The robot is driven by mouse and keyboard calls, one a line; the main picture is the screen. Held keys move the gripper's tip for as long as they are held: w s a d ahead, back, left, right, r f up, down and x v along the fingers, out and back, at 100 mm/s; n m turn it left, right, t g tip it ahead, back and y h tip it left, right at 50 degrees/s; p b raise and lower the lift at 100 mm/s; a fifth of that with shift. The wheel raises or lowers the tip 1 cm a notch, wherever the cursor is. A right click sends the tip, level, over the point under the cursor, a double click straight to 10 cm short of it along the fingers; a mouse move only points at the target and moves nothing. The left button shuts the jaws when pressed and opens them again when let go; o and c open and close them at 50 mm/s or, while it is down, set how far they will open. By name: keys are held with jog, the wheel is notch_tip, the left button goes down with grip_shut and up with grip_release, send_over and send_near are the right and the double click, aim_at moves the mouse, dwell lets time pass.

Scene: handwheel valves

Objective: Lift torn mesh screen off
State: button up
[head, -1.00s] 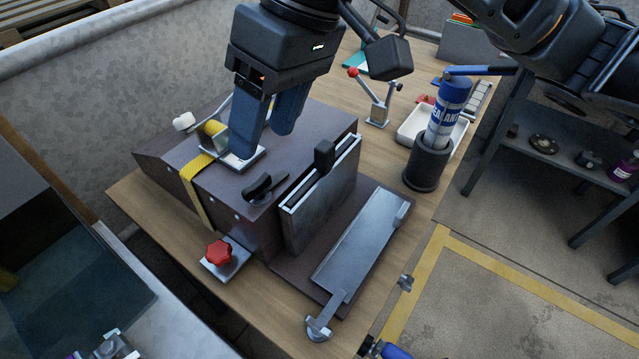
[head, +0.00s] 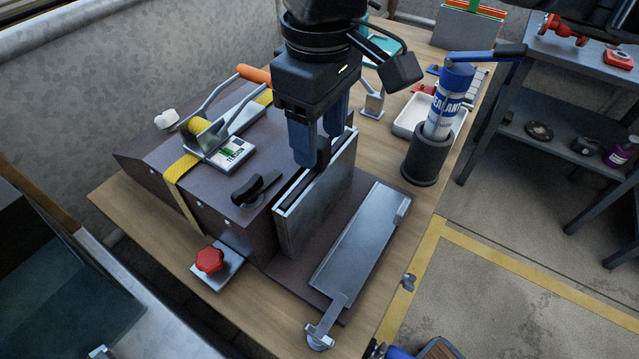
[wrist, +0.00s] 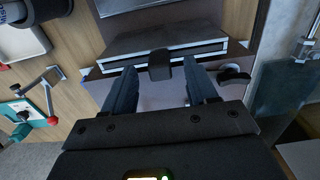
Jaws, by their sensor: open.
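The screen's dark top edge (wrist: 205,49) shows in a narrow slot of a flat silver holder (head: 317,207) on the side of the dark box (head: 255,215). Its mesh and any tear are hidden inside the holder. A black grip tab (wrist: 160,65) stands up from the middle of the screen's top edge. My gripper (head: 319,151) is open and points down over the tab. In the wrist view, the blue fingers lie on either side of the tab, with gaps to both. The fingers partly hide the tab in the head view.
A black handle (head: 256,188), a yellow strap (head: 181,172) and an orange-handled buckle (head: 254,75) sit on the box. A silver tray (head: 357,240) lies in front of the holder. A sealant tube (head: 446,105) stands in a black cup at right, beside a white tray (head: 411,116).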

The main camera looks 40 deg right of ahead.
jog(key=shift+f, duration=1.1)
grip_shut()
